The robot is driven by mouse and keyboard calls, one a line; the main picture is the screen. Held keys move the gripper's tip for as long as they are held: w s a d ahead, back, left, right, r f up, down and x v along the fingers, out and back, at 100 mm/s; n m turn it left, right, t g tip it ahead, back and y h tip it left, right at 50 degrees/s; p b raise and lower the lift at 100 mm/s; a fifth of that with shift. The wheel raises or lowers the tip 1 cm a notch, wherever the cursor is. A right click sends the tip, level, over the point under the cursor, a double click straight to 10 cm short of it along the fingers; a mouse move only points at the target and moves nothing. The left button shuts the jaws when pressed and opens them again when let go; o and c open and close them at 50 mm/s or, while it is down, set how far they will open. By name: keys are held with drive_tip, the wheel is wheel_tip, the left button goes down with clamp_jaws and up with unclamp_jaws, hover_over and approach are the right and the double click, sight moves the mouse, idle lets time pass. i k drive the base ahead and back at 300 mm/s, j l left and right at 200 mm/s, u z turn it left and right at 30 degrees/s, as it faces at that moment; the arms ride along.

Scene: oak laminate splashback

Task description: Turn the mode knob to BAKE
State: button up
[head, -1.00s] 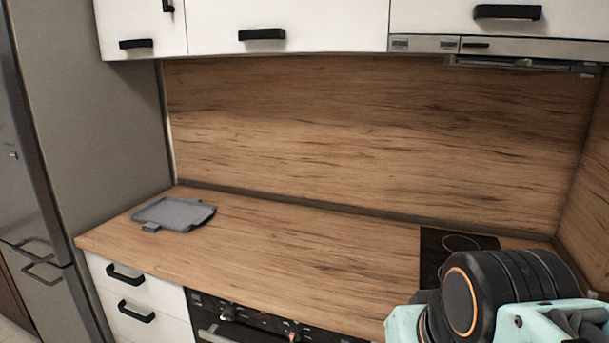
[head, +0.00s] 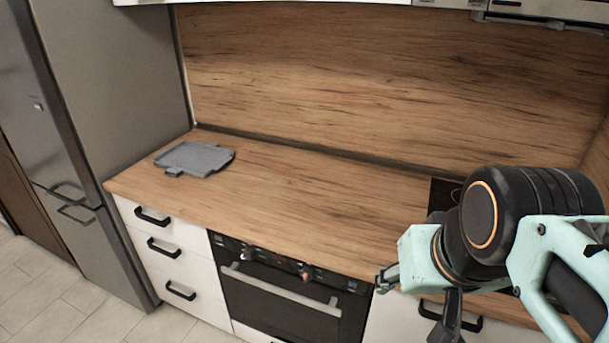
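The built-in oven (head: 275,305) is under the counter, with a black control panel (head: 270,258) along its top edge. Several small knobs sit on the panel; one with a reddish mark (head: 306,275) is toward its right end. The panel lettering is too small to read, so I cannot tell which knob is the mode knob or where it points. My gripper (head: 412,308) is right of the oven, in front of the white cabinet. Its two dark fingers appear spread apart with nothing between them.
The oven handle (head: 280,288) runs across the door below the panel. The wooden counter (head: 300,205) is mostly clear, with a grey tray-like board (head: 196,158) at its left. White drawers (head: 160,246) and a grey fridge (head: 110,110) stand left. Floor shows in front.

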sight(249, 253)
drive_tip(key=k+j+u, duration=0.15)
drive_tip(key=u, duration=0.7)
drive_tip(key=i+j, duration=0.5)
drive_tip(key=i, duration=0.25)
drive_tip(key=i+z, duration=0.15)
drive_tip(key=z, duration=0.15)
